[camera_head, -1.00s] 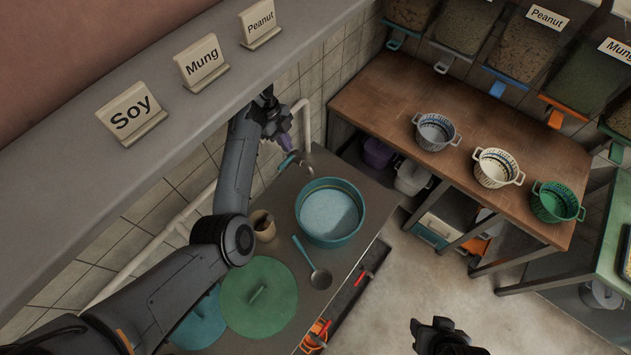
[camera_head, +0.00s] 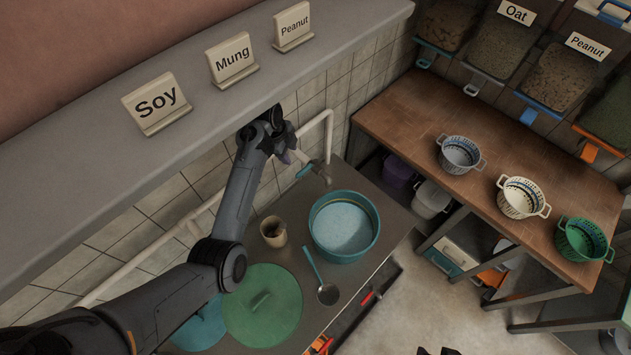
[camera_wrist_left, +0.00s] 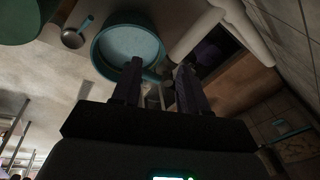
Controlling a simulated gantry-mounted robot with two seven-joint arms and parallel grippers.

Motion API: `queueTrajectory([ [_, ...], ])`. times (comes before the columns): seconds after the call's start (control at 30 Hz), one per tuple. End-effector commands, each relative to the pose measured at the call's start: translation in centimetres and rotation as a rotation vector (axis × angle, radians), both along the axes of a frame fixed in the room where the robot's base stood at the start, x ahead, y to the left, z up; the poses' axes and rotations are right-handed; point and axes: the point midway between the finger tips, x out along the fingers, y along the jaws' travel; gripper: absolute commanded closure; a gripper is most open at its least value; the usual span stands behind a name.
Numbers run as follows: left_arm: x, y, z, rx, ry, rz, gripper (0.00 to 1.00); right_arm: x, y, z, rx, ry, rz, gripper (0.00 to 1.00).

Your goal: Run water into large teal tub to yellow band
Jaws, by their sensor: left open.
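The large teal tub (camera_head: 318,245) stands upright on the grey counter below the wall tap (camera_head: 322,173). The tap has a small teal handle (camera_head: 304,171). My left gripper (camera_head: 289,157) is open and empty, just left of the tap handle and apart from it. In the left wrist view, its two dark fingers (camera_wrist_left: 160,82) stand apart, with the tub (camera_wrist_left: 100,62) beyond them. Only a dark tip of my right gripper (camera_head: 437,351) shows at the bottom edge.
A ladle (camera_head: 326,293), a beige cup (camera_head: 273,231) and a green lid (camera_head: 262,306) lie around the tub. A wooden table (camera_head: 420,110) with several baskets stands to the right.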

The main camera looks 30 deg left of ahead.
Motion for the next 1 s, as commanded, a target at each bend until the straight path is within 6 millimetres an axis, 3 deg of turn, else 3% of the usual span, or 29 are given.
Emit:
queueTrajectory([
  [0.03, -0.5, 2.3, -2.9, 0.069, -0.069, 0.093, 0.57, 0.0, 0.0, -1.8, 0.000, 0.000, 0.000, 0.52],
  [0.1, -0.6, 4.7, -4.7, 0.147, -0.206, 0.218, 0.57, 0.0, 0.0, -3.2, 0.000, 0.000, 0.000, 0.52],
  [0.23, -1.3, 6.2, -6.3, 0.214, -0.506, 0.369, 0.57, 0.0, 0.1, -5.6, 0.002, 0.001, 0.000, 0.52],
  [0.33, -2.6, 4.6, -6.6, 0.173, -0.726, 0.415, 0.57, 0.0, 0.1, -7.3, 0.003, 0.003, -0.002, 0.52],
  [0.43, -4.5, 1.8, -6.5, 0.076, -0.896, 0.425, 0.57, 0.0, 0.2, -8.6, 0.006, 0.003, -0.004, 0.52],
  [0.6, -7.5, -2.5, -6.0, -0.098, -1.050, 0.419, 0.57, 0.0, 0.2, -9.8, 0.009, 0.004, -0.006, 0.52],
  [0.7, -8.8, -4.1, -5.7, -0.169, -1.092, 0.417, 0.57, -0.1, 0.2, -10.1, 0.010, 0.004, -0.006, 0.52],
  [0.83, -9.1, -5.0, -5.5, -0.215, -1.116, 0.415, 0.57, -0.1, 0.2, -10.2, 0.010, 0.004, -0.006, 0.52],
  [1.0, -7.3, -5.1, -5.7, -0.221, -1.121, 0.418, 0.57, 0.0, 0.2, -10.0, 0.010, 0.003, -0.006, 0.52],
])
